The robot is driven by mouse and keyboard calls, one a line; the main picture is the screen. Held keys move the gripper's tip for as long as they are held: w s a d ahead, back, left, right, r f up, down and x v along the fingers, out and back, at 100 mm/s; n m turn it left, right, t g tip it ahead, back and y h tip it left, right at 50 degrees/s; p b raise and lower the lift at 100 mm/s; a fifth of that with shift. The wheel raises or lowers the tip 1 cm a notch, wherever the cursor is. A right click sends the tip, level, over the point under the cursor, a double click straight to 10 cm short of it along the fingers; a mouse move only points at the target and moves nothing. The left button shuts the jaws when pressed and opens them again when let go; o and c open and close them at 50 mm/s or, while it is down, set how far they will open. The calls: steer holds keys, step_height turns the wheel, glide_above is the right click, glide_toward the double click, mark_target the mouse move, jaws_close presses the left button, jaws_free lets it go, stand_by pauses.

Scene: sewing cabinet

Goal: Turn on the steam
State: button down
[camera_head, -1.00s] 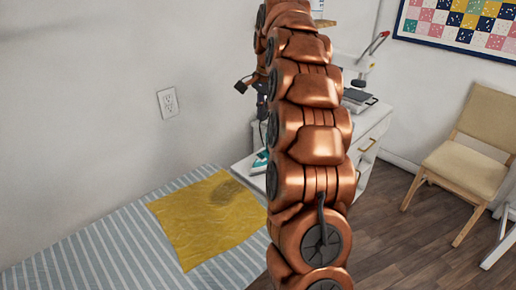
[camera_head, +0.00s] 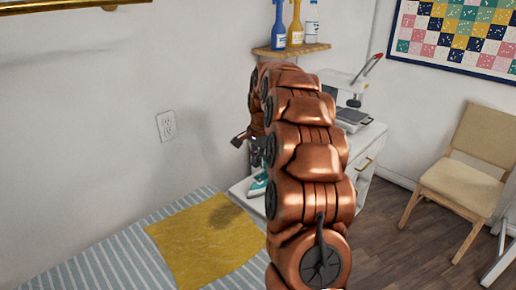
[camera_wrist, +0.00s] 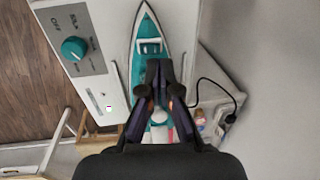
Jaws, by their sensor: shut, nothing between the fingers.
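A teal-and-white iron (camera_wrist: 147,28) lies under my gripper in the wrist view, its pointed tip toward the top. A small part of the iron (camera_head: 258,184) shows left of my arm in the head view. Left of the iron, a grey panel (camera_wrist: 92,62) on the white unit carries a teal knob (camera_wrist: 73,48) with printed labels. Below it is a small pale control strip (camera_wrist: 101,103) with a tiny pink-white mark. My gripper (camera_wrist: 160,66) is shut and empty, over the middle of the iron. It hides part of the iron; whether they touch I cannot tell.
A black cord and plug (camera_wrist: 231,117) lie right of the iron. A striped board with a yellow cloth (camera_head: 205,243) is at the front left. A shelf (camera_head: 290,49) with bottles hangs above the white cabinet (camera_head: 367,160). A chair (camera_head: 470,170) stands at the right.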

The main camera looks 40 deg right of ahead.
mark_target(258, 179)
steer(key=shift+w+f+p, duration=0.15)
steer(key=shift+f+p, duration=0.2)
steer(key=shift+f, duration=0.9)
steer(key=shift+w+f+p, duration=0.15)
steer(key=shift+f+p, duration=0.2)
steer(key=shift+f, duration=0.85)
steer(key=shift+w+f+g+b, duration=0.2)
steer(key=shift+f+g+b, duration=0.1)
steer(key=shift+f+g, duration=0.1)
steer(key=shift+r, duration=0.15)
steer(key=shift+s, duration=0.25)
steer(key=shift+s+d+r+b, duration=0.1)
steer(key=shift+s+r+b, duration=0.15)
steer(key=shift+s, duration=0.35)
steer(key=r, duration=0.4)
steer(key=shift+w, duration=0.35)
step_height(258, 179, up, 10)
steer(key=w+b, duration=0.1)
steer(key=b, duration=0.1)
steer(key=shift+w, duration=0.15)
